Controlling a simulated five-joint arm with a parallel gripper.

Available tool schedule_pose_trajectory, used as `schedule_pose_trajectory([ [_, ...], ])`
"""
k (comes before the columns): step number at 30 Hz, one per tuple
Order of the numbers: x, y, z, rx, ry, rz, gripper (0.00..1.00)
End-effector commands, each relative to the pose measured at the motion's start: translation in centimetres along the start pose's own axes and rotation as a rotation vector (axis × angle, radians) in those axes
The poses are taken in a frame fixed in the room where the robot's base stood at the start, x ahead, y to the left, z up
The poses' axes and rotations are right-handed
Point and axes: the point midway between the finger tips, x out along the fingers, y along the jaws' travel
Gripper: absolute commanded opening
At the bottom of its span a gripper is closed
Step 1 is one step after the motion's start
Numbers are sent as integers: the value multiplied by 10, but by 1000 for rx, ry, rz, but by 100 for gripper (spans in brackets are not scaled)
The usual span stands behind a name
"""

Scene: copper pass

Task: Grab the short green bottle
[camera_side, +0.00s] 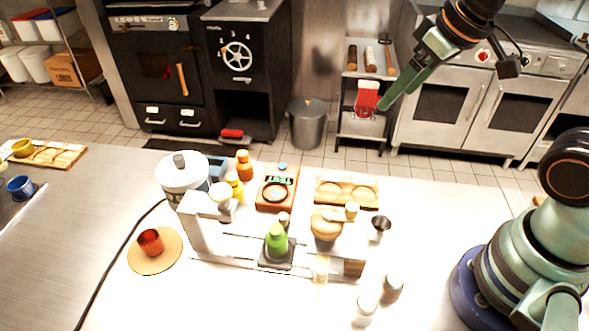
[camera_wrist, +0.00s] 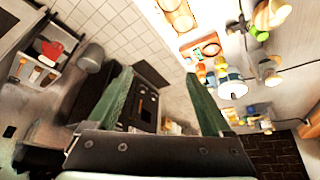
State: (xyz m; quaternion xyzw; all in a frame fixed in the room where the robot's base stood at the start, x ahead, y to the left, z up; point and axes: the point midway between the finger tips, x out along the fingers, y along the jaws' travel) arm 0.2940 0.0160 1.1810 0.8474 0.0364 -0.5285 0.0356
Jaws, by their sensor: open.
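The short green bottle (camera_side: 276,241) stands upright on a small dark square pad (camera_side: 287,257) near the middle of the white counter. A small green shape at the upper right of the wrist view (camera_wrist: 262,35) may be the same bottle, but it is too small to be sure. My gripper (camera_side: 384,106) is high above and beyond the counter's back edge, up and to the right of the bottle and well apart from it. In the wrist view my gripper (camera_wrist: 160,74) has its two green fingers spread, with nothing between them.
An orange cup (camera_side: 151,242) stands on a round board. The counter's front left is mostly clear.

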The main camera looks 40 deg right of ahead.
Motion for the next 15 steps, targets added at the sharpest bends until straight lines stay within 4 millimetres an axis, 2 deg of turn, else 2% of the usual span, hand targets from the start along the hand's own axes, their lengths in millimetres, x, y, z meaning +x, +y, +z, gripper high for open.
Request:
schedule_pose_trajectory([
  [9, 34, -92, -30, -493, -170, -128, 84],
  [15, 64, -162, -28, -819, -265, -207, 84],
])
